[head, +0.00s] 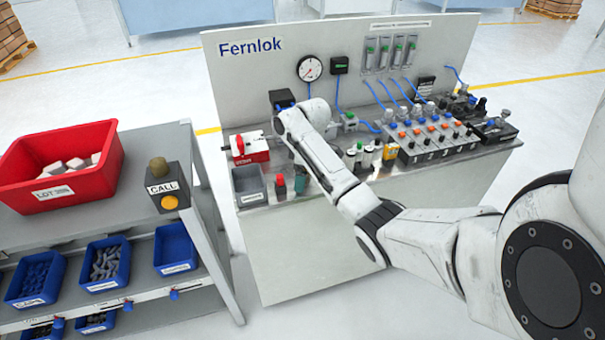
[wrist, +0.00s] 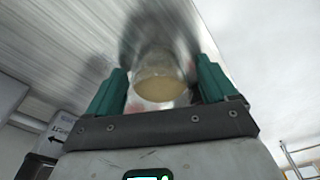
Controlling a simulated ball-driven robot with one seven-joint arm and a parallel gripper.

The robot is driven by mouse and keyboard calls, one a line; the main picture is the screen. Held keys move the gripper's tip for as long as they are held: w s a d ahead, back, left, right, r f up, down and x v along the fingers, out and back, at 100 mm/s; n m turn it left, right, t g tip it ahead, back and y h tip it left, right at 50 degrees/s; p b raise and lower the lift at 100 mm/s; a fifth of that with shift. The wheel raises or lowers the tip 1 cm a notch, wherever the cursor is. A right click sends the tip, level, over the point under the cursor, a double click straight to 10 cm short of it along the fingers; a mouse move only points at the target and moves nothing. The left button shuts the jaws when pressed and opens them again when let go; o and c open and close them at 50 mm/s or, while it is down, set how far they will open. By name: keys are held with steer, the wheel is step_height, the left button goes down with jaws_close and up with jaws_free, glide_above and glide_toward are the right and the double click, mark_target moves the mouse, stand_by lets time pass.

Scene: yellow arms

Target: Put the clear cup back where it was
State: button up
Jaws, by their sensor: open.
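The clear cup (wrist: 160,85) shows in the wrist view, between the two green fingers of my gripper (wrist: 159,74). A pale yellowish round face of the cup faces the camera. The fingers stand apart on either side of it, and I cannot tell whether either one touches it. In the head view my gripper (head: 300,186) is low at the front left of the bench, with a teal finger showing below my arm. I cannot make out the clear cup in the head view; my arm covers part of that area.
The bench (head: 300,250) carries a grey bin (head: 248,187), a red-capped bottle (head: 281,186), a red-and-white box (head: 249,148), small bottles (head: 366,155) and a valve manifold (head: 435,137). A shelf with a red tray (head: 60,190) and blue bins stands left. The bench front is clear.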

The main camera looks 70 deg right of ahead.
step_height(320, 180, up, 12)
steer(key=s+p, duration=0.1)
steer(key=p, duration=0.2)
steer(key=shift+s+d+r, duration=0.15)
steer(key=shift+s, duration=0.05)
steer(key=shift+c, duration=0.4)
stand_by(0.9)
